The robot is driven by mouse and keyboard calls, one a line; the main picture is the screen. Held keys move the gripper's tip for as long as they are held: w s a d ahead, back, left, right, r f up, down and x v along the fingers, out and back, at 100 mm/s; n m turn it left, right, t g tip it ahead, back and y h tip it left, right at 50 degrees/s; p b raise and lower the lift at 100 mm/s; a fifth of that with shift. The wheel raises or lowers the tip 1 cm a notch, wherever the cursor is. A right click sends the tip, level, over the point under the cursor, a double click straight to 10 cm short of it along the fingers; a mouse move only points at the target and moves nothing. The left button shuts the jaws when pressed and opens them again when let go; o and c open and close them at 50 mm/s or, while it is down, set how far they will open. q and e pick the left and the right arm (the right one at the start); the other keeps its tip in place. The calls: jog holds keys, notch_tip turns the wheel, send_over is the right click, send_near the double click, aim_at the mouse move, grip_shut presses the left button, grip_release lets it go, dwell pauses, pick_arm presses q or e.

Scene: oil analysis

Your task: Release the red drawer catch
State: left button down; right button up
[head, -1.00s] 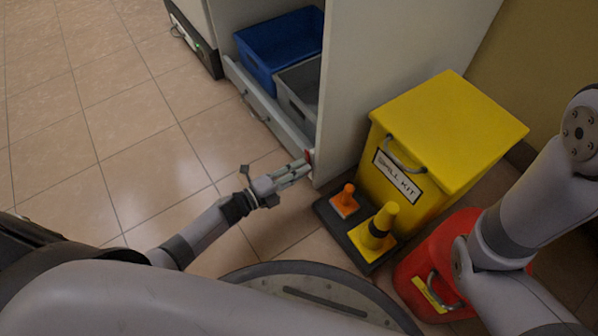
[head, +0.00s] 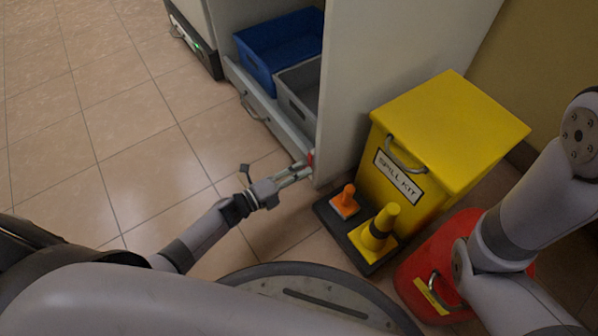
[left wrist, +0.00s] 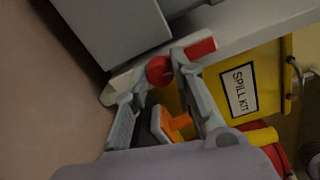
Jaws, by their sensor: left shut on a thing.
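The red drawer catch (head: 310,158) is at the near right end of the grey drawer front (head: 268,118), beside the cabinet's side panel. In the left wrist view a round red knob (left wrist: 159,70) lies between the fingertips, and a red block (left wrist: 200,47) shows on the grey edge to its right. My left gripper (head: 304,172) reaches in low from the left and is shut on the red catch, its fingers still spread apart by it. The fingers hide part of the catch in the head view. My right gripper is out of view; only the right arm shows.
Behind the drawer front are a blue bin (head: 272,50) and a grey bin (head: 300,92). A yellow spill kit box (head: 445,125), a dark tray (head: 333,220) with orange and yellow cones, and a red container (head: 420,262) stand close right. Tiled floor at left is clear.

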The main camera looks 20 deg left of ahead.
pick_arm(q)
jog(key=c, duration=1.3)
grip_release()
jog(key=shift+c, duration=0.2)
jog(key=v, duration=1.2)
